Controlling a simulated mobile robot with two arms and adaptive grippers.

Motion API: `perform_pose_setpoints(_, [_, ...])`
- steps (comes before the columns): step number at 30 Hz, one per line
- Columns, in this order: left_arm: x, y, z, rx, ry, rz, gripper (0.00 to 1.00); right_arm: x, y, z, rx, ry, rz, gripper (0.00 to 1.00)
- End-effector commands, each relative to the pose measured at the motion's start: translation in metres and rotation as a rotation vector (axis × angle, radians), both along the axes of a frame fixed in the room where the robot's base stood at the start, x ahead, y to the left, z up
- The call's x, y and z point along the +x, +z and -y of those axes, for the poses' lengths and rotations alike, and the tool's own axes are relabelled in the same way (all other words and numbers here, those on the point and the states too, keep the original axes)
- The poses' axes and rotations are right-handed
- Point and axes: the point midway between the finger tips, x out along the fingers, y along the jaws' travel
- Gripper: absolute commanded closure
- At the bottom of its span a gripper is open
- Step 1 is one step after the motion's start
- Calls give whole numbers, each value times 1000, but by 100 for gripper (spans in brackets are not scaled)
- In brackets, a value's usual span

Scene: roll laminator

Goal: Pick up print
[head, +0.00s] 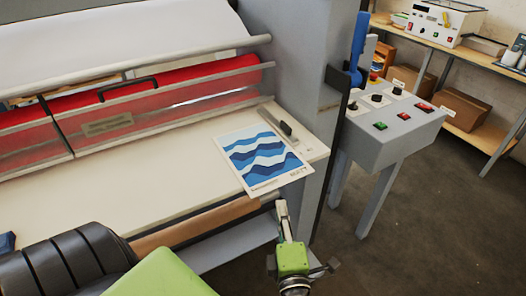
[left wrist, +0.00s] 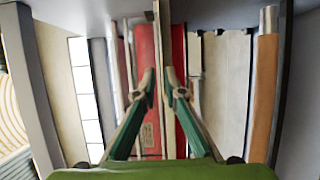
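The print (head: 263,158), a white-bordered sheet with blue waves, lies flat on the laminator's cream feed table (head: 140,170), near its right end. Its near edge reaches the table's front edge and seems to overhang slightly. My left gripper (head: 282,208) is just in front of and below that near edge in the head view. In the left wrist view, the green fingers of my left gripper (left wrist: 163,88) are partly open with a narrow gap. A thin vertical edge shows between them; I cannot tell whether it is print or table. My right gripper is not in view.
The red roller (head: 160,80) lies behind the table. A grey control box (head: 390,130) stands right of the laminator's grey side frame. Shelves (head: 450,55) with boxes are at back right. Open floor lies at lower right.

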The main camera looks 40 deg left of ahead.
Motion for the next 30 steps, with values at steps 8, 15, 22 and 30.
perform_pose_setpoints(8, [35, 2, -33, 5, -2, 1, 90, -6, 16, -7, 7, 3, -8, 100])
perform_pose_setpoints(15, [49, 3, -45, 7, -3, 0, 90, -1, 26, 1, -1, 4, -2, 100])
perform_pose_setpoints(22, [74, 1, -69, 7, -3, 0, 90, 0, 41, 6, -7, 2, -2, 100])
perform_pose_setpoints(30, [78, -2, -73, 3, -3, 0, 90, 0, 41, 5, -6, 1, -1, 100])
